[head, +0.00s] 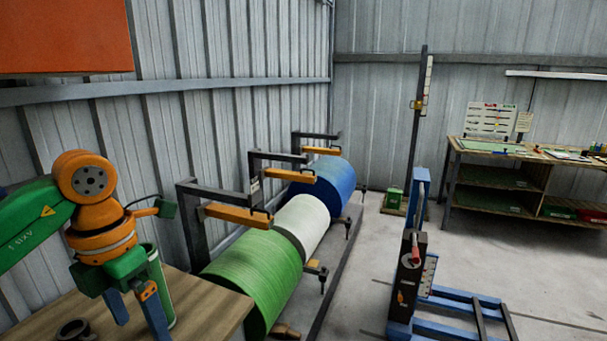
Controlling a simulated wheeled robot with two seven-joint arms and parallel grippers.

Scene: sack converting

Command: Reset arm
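My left arm, green and orange, comes in from the left in the head view. Its gripper (139,322) points down over the wooden table (205,308) at the lower left. The two blue fingers are apart, and I see nothing held between them. A dark green cylinder (163,290) stands just behind and beside the right-hand finger; I cannot tell if they touch. My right arm and gripper are not in view.
A dark ring-shaped part (73,330) lies on the table's front left. Green (255,275), white (302,222) and blue (328,187) rolls sit on a rack by the wall. A blue lifter (410,270) stands right of centre. A workbench (500,165) is at far right.

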